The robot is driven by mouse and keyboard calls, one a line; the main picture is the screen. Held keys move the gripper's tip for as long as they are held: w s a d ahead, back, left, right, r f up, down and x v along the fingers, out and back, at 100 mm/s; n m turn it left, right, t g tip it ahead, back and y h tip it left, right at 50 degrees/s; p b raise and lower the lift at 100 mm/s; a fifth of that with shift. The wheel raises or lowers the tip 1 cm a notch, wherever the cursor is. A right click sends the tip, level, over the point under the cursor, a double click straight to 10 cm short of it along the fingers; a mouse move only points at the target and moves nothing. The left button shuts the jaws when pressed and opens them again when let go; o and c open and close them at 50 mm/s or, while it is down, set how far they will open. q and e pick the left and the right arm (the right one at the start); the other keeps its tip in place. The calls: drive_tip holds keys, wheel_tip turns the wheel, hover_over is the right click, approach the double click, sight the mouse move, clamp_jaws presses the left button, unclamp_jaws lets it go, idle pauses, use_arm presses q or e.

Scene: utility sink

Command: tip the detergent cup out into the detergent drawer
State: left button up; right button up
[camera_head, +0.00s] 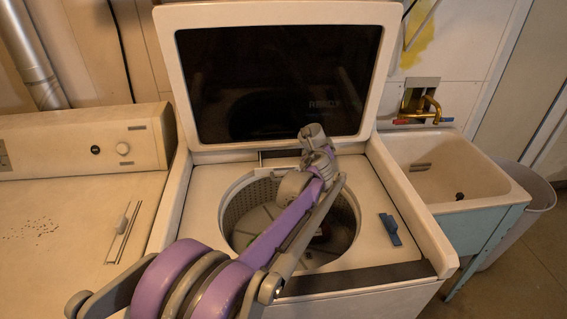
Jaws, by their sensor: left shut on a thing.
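My left arm reaches in from the lower left over the open washer. Its gripper (314,133) is at the back of the washer, in front of the raised lid. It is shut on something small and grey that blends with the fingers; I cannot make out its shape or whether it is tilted. No separate detergent cup shows anywhere else. My right gripper is not in view.
The washer lid (280,82) stands open. The round tub (240,205) is open below my arm. A blue piece (390,229) lies on the washer's right top. A sink (450,170) with a brass tap (425,110) stands right; a dryer (70,210) stands left.

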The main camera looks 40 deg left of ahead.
use_arm(q)
drive_tip(key=shift+s+a+n+t+h, duration=0.3)
drive_tip(key=shift+s+a+n, duration=0.15)
drive_tip(key=shift+n, duration=0.15)
drive_tip(key=shift+r, duration=0.15)
drive_tip(key=shift+d, duration=0.1)
drive_tip(key=shift+s+n+t, duration=0.15)
drive_tip(key=shift+n+t, duration=0.25)
drive_tip(key=shift+n, duration=0.2)
drive_tip(key=shift+n, duration=0.3)
drive_tip(key=shift+n+t+p, duration=0.3)
drive_tip(key=shift+p, duration=0.15)
